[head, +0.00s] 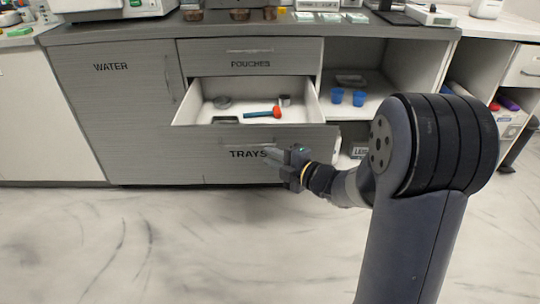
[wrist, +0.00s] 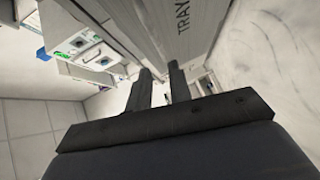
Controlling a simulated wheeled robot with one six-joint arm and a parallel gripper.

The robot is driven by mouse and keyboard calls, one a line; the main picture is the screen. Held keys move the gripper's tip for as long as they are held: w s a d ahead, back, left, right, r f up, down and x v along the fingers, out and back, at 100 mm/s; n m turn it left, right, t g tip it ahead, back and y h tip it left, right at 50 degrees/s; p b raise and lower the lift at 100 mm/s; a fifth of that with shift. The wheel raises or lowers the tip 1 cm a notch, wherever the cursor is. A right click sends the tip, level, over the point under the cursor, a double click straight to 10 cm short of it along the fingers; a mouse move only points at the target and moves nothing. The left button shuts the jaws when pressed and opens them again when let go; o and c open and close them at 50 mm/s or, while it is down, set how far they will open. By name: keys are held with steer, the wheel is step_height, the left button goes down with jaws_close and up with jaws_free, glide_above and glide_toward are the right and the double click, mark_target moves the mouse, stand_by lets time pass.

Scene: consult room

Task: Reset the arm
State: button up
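My gripper (head: 272,155) is held in front of the drawer face marked TRAYS (head: 222,167), with its fingers pointing left toward it. In the wrist view my gripper's two fingers (wrist: 162,78) stand apart with an empty gap between them, so it is open and holds nothing. I cannot tell whether a fingertip touches the drawer front. The arm reaches in from the right of the head view, bent low beside the cabinet.
Blue cups (head: 337,95) stand on the open shelf at right. The WATER door (head: 112,110) is shut. Marble floor (head: 150,245) in front is clear.

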mark_target(245, 145)
steer(key=b+x, duration=0.2)
steer(key=x, duration=0.8)
steer(key=shift+f+b, duration=0.1)
steer(key=shift+b, duration=0.2)
steer(key=shift+w+a, duration=0.3)
steer(key=shift+w, duration=0.15)
